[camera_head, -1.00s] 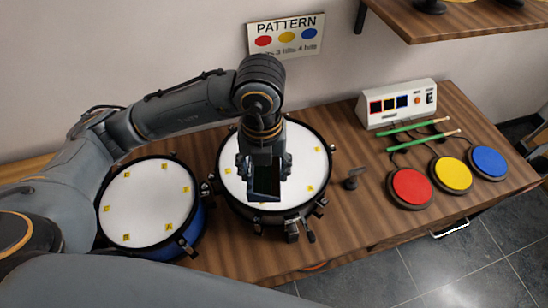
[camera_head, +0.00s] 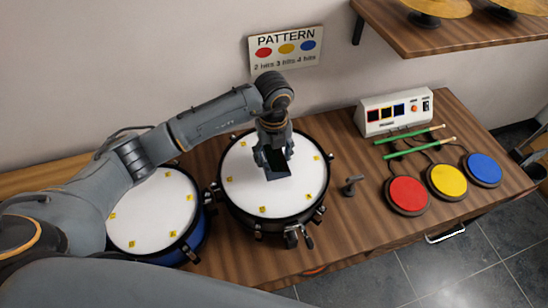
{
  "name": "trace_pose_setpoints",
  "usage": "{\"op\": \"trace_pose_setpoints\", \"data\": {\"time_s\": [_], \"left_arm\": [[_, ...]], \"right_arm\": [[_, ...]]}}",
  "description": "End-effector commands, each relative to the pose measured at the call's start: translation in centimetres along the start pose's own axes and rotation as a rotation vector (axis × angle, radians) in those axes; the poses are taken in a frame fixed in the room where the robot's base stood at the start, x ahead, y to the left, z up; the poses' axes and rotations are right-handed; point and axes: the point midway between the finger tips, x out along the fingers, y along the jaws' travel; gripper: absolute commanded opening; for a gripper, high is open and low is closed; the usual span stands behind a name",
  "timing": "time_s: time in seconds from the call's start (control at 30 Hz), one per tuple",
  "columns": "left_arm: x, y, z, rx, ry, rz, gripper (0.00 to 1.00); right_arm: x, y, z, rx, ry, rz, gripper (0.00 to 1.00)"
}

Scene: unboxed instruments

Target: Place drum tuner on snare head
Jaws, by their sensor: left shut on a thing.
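The drum tuner (camera_head: 279,172) shows as a dark, flat, roughly rectangular thing. My left gripper (camera_head: 274,157) points down and is shut on it, over the middle of the centre drum's white head. I cannot tell whether the tuner touches the head. The centre drum, the snare (camera_head: 240,190), has a dark rim, metal lugs and small yellow markers around its head. The gripper fingers hide part of the tuner and the head behind it. My right gripper is not in view.
A blue-shelled drum (camera_head: 152,208) stands left of the snare, under my arm. To the right are a small dark stand-like thing (camera_head: 350,185), red (camera_head: 408,194), yellow (camera_head: 447,181) and blue (camera_head: 485,168) pads, green sticks (camera_head: 418,148) and a white control box (camera_head: 393,111). A shelf (camera_head: 425,42) juts out above.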

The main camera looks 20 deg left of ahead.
Motion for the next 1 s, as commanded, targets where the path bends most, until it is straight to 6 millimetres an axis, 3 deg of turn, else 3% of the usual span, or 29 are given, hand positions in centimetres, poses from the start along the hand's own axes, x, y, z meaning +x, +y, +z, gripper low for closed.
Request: {"op": "trace_pose_setpoints", "data": {"time_s": [0.4,0.8,0.83,0.9,1.0], "left_arm": [[3.9,-0.4,0.9,-0.001,0.002,0.0,0.26],[4.7,-0.4,0.9,0.001,-0.001,-0.002,0.26],[4.5,-0.4,0.9,0.001,-0.001,-0.001,0.68],[4.5,-0.4,0.9,0.0,-0.001,-0.001,0.82],[4.5,-0.4,0.9,0.0,-0.001,-0.001,0.84]], "right_arm": [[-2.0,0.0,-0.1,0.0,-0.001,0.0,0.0],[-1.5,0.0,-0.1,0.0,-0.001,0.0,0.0],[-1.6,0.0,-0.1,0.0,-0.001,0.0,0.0],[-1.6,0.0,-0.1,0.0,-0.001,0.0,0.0],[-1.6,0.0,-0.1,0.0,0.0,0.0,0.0]]}}
